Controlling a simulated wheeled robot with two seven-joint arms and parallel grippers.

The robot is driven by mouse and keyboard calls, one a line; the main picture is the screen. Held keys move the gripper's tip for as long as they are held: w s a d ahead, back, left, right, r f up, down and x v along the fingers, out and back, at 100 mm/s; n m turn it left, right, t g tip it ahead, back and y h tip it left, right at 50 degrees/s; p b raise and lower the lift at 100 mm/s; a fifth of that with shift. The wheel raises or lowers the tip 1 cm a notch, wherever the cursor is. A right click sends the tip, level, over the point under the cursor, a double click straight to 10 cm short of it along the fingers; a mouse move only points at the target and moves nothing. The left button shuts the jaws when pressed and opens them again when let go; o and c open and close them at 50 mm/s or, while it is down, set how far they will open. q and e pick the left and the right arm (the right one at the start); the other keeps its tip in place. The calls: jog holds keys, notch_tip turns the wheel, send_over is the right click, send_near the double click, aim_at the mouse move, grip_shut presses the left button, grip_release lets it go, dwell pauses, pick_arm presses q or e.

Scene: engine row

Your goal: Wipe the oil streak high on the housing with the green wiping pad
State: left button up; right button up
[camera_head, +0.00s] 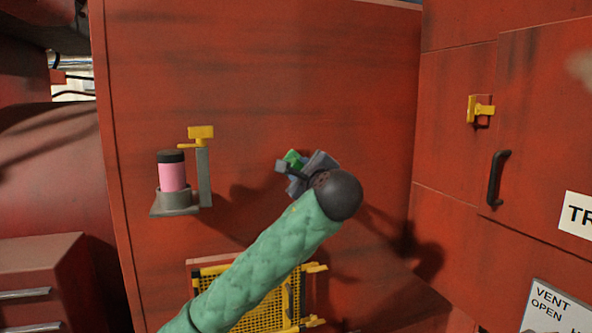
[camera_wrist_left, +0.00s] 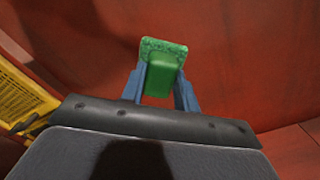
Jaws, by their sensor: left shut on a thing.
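My left gripper (camera_head: 288,169) is shut on the green wiping pad (camera_head: 293,158), in front of the red housing panel (camera_head: 250,70). In the left wrist view the green pad (camera_wrist_left: 163,48) sticks out past the two blue-grey fingers of my left gripper (camera_wrist_left: 160,82), which hold its green grip block. The pad's face is turned away from the wrist camera, and I cannot tell whether it touches the panel. The panel carries faint dark smudges, but I cannot single out the oil streak. My right gripper is not in view.
A grey wall bracket (camera_head: 204,178) with a yellow top holds a pink, black-capped cylinder (camera_head: 172,172) left of the gripper. A yellow mesh basket (camera_head: 213,279) sits below, partly behind my arm. A cabinet with a black handle (camera_head: 495,178) and yellow latch (camera_head: 480,109) stands right.

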pick_arm(q)
jog(key=shift+w+a, duration=0.15)
jog(key=shift+w, duration=0.3)
jog(key=shift+x, duration=1.85)
jog(key=shift+w, duration=0.35)
jog(key=shift+a, duration=0.1)
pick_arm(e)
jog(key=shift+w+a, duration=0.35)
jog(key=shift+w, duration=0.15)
pick_arm(q)
jog(key=shift+f, duration=0.1)
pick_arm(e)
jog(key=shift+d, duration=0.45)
pick_arm(q)
jog(key=shift+w, duration=0.2)
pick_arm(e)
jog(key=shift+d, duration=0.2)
pick_arm(q)
jog(key=shift+w+a, duration=0.1)
jog(key=shift+w, duration=0.05)
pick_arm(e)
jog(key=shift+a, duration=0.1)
